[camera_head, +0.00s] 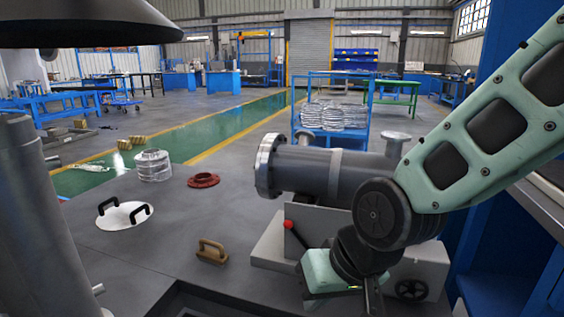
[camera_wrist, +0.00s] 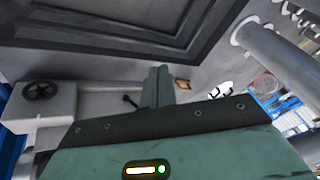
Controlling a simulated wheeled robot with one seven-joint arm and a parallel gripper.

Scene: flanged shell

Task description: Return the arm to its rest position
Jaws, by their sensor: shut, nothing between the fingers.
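My green and black arm (camera_head: 470,150) reaches in from the upper right in the head view and bends down at a dark wrist joint. Its end hangs in front of a grey flanged shell (camera_head: 310,170) on a light grey base, hiding part of both. Whether the arm touches them I cannot tell. My gripper (camera_wrist: 157,86) shows in the wrist view with its fingers together and nothing between them. In the head view its lower end is partly cut off by the bottom edge.
A red-knobbed lever (camera_head: 289,225) and a handwheel (camera_head: 411,289) are close to my wrist. On the grey surface are a white disc with black handles (camera_head: 124,215), a red flange (camera_head: 203,180), a brown handled block (camera_head: 211,252) and a metal cylinder (camera_head: 153,166). Blue structure stands right.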

